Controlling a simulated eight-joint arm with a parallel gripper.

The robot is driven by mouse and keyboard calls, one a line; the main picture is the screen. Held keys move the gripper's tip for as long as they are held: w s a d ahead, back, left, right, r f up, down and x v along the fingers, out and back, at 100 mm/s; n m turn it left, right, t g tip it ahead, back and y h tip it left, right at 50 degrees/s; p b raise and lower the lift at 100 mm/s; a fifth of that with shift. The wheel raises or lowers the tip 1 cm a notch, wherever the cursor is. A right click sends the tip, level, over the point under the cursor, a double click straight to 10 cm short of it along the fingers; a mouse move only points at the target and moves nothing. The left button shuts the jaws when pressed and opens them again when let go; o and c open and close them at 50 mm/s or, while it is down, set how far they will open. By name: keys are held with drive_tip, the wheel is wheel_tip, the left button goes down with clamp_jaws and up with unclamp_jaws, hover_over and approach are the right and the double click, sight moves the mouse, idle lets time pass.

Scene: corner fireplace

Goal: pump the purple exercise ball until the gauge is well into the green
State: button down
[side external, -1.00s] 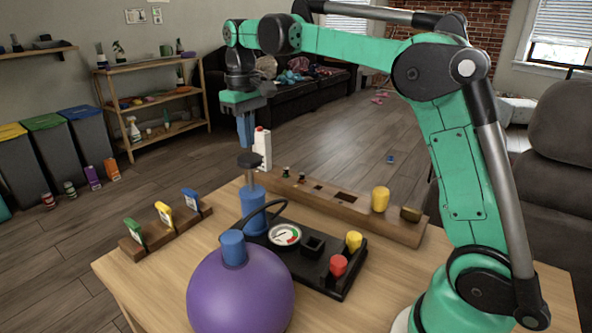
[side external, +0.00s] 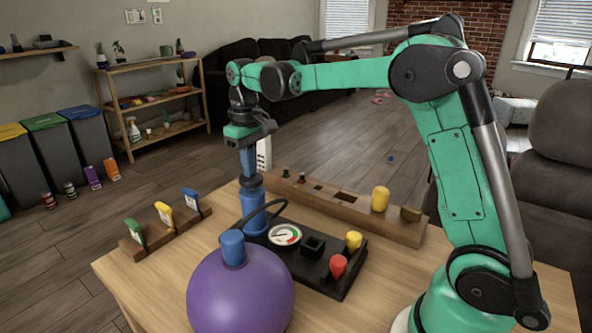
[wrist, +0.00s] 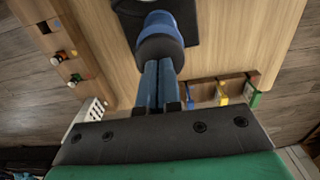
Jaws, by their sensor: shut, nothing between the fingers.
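The purple exercise ball (side external: 241,296) sits at the front of the table with a blue cap (side external: 232,247) on top. The pump's dark handle (wrist: 160,49) is at the fingertips in the wrist view and looks pressed low against the pump body.
A red knob (side external: 338,266) and a yellow knob (side external: 354,240) stand on the black base's right. A wooden rack with green, yellow and blue tags (side external: 164,214) lies left. A wooden block holder (side external: 345,207) with a yellow cylinder (side external: 380,199) lies behind. A white box (side external: 264,155) stands near the gripper.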

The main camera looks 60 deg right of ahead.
drive_tip(key=shift+f, duration=0.4)
drive_tip(key=shift+r, duration=3.55)
wheel_tip(320, 180, up, 5)
drive_tip(key=shift+a, duration=0.1)
